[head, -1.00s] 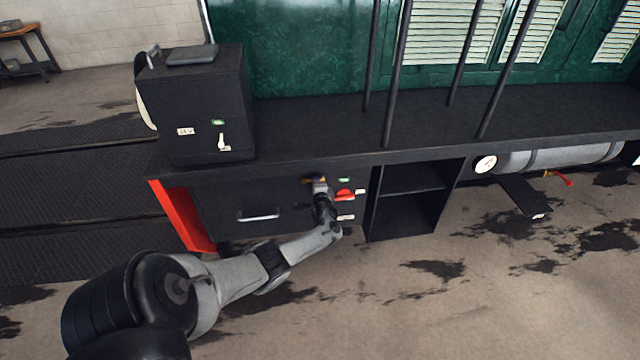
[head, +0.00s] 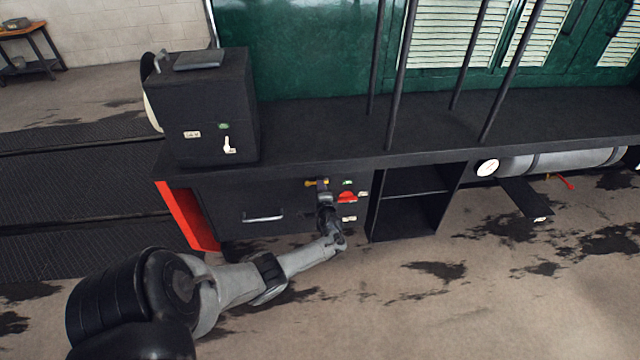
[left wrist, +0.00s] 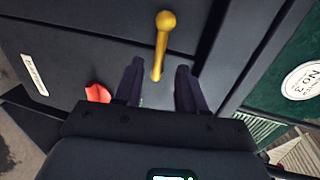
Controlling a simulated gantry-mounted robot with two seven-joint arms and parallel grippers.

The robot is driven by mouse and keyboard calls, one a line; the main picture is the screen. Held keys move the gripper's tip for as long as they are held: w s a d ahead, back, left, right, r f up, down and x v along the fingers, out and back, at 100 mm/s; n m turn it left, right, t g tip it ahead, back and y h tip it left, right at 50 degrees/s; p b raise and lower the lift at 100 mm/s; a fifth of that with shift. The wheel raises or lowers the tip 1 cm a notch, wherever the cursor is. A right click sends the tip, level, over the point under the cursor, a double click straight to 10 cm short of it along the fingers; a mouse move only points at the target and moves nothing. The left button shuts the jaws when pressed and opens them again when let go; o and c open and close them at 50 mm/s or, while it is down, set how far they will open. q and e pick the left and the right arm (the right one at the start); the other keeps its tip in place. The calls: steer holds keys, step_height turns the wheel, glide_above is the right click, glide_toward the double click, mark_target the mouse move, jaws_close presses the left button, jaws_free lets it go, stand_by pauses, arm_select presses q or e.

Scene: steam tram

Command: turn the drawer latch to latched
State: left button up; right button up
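The drawer front (head: 225,205) is black, with a pale bar handle (head: 262,217). A yellow lever with a ball end (head: 311,183) is on the panel right of that handle and points left. A red handle (head: 347,197) is just to its right. I cannot read which one is the latch. My left gripper (head: 325,192) is at the yellow lever. In the left wrist view the lever (left wrist: 162,45) lies between the open fingers (left wrist: 160,68), with a gap on each side; the red handle (left wrist: 97,92) is left of them. My right gripper is not in view.
Small green (head: 348,183) and white labels (head: 349,218) surround the red handle. A black box with a white lever (head: 229,145) stands on the running board above. An open shelf compartment (head: 412,200) is to the right. The floor in front is clear.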

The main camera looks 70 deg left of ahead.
arm_select(q)
steer(key=p+v, duration=0.2)
steer(key=v, duration=0.5)
stand_by(0.3)
